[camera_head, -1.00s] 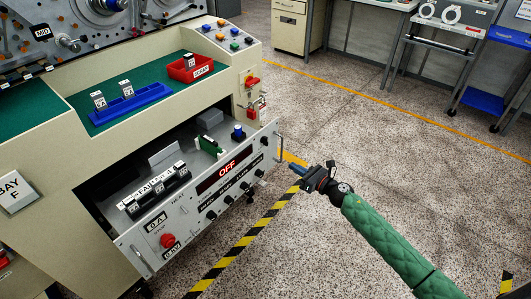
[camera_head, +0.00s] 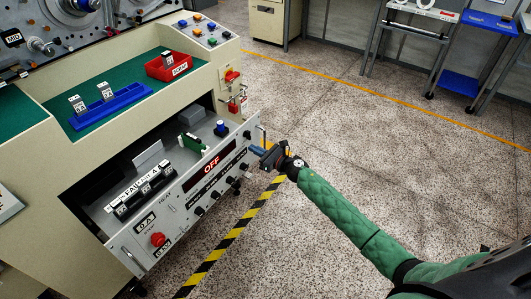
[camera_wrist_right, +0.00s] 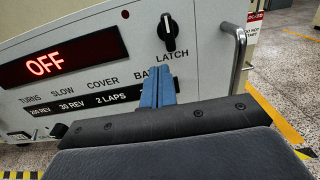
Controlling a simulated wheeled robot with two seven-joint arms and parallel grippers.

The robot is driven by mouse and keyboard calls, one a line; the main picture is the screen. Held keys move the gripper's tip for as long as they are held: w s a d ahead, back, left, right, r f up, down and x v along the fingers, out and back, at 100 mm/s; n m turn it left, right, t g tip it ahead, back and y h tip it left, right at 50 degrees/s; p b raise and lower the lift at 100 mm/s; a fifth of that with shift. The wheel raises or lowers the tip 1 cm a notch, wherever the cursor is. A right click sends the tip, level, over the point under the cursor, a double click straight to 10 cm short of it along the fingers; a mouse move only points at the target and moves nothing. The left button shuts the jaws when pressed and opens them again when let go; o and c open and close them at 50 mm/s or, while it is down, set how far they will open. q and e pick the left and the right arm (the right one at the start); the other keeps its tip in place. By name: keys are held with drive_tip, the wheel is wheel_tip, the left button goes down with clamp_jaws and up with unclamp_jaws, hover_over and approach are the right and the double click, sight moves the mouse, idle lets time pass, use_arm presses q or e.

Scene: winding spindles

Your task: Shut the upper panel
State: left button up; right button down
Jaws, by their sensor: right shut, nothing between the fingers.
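The panel (camera_head: 211,187) is the light grey front of a drawer pulled out of the beige machine. It carries a red OFF display (camera_head: 211,163), black knobs and a red button (camera_head: 158,239). Its tray, with a green part (camera_head: 194,143) and a blue knob (camera_head: 221,128), is exposed. My right gripper (camera_head: 256,150) is shut and empty at the panel's right end, near the metal handle (camera_head: 263,136). In the right wrist view, its blue fingers (camera_wrist_right: 158,88) point at the panel face below the LATCH knob (camera_wrist_right: 167,33), left of the handle (camera_wrist_right: 238,60). Contact is unclear. My left gripper is not in view.
Above the drawer, a green worktop (camera_head: 133,72) holds a blue rack (camera_head: 110,107) and a red bin (camera_head: 169,68). A red switch (camera_head: 232,76) sits on the machine's side. Open floor with a striped strip (camera_head: 235,232) lies to the right.

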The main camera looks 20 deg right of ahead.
sight(243, 143)
drive_tip(key=shift+x, duration=1.15)
drive_tip(key=shift+w+a+p, duration=0.25)
drive_tip(key=shift+w+p, duration=0.05)
drive_tip(key=shift+p, duration=0.05)
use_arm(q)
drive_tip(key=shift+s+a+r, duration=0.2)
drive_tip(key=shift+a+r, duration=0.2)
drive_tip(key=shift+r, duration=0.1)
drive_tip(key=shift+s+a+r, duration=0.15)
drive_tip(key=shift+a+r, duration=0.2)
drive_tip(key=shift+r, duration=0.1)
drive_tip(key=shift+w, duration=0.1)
